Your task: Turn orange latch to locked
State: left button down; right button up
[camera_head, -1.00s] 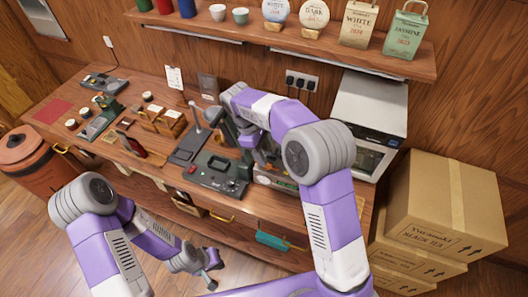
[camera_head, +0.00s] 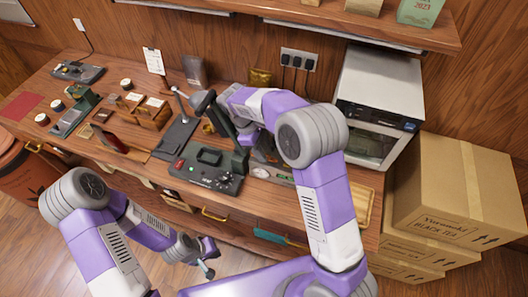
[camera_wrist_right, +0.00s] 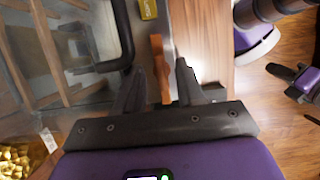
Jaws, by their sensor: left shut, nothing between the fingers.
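In the right wrist view, the orange latch (camera_wrist_right: 160,68) is a narrow upright bar beside a black bent handle (camera_wrist_right: 124,38) on a glass-fronted unit. My right gripper (camera_wrist_right: 160,74) is open, with its two dark fingers on either side of the latch's lower part. Gaps show between the latch and each finger; I cannot tell whether either finger touches it. In the head view my right arm hides the latch and most of that gripper. My left gripper (camera_head: 208,265) is shut and empty, low in front of the counter.
A grey machine with a red button (camera_head: 207,172) stands on the wooden counter, left of my right arm. A white-topped oven-like unit (camera_head: 378,90) and cardboard boxes (camera_head: 455,195) stand to the right. A shelf (camera_head: 330,15) runs above. Open floor lies before the counter.

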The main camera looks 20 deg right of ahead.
jog(key=shift+d+f, duration=0.15)
jog(key=shift+f, duration=0.3)
jog(key=shift+s+f, duration=0.1)
jog(key=shift+s, duration=0.1)
grip_shut()
